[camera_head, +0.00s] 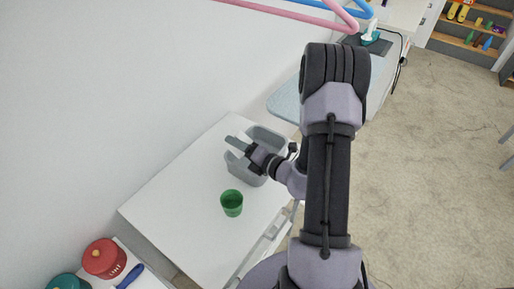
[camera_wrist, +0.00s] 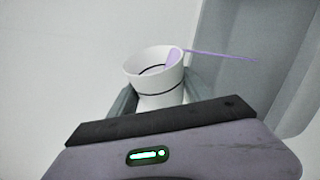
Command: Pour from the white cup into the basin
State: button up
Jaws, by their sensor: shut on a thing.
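The white cup (camera_wrist: 150,88) has a dark line around it and sits between the grey fingers of my gripper (camera_wrist: 155,100) in the wrist view. My gripper is shut on it. A light purple patch shows inside the cup, and a thin purple streak runs from its rim to the right, in front of the basin's grey wall (camera_wrist: 225,85). I cannot tell for sure whether the streak is liquid. In the head view my gripper (camera_head: 238,145) is at the left part of the grey basin (camera_head: 241,171), above it. The cup cannot be made out there.
The basin stands on a white table (camera_head: 180,205). A green cup (camera_head: 232,203) stands in front of it. Red (camera_head: 104,258) and teal (camera_head: 68,284) lidded pots and a blue-handled item (camera_head: 130,276) lie at lower left. An ironing board (camera_head: 286,100) is behind.

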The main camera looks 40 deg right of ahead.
jog(key=shift+d+r+m+y+p, duration=0.1)
jog(key=shift+r+m+y+p, duration=0.25)
jog(key=shift+m, duration=0.35)
jog(key=shift+c, duration=0.2)
dwell(0.4)
jog(key=shift+d+f+m, duration=0.35)
jog(key=shift+d+m, duration=0.35)
jog(key=shift+d, duration=0.05)
dwell(0.6)
jog(key=shift+d+r+m+t+y+p, duration=0.3)
jog(key=shift+r+m+y+p, duration=0.15)
jog(key=shift+m+p, duration=0.4)
dwell(0.7)
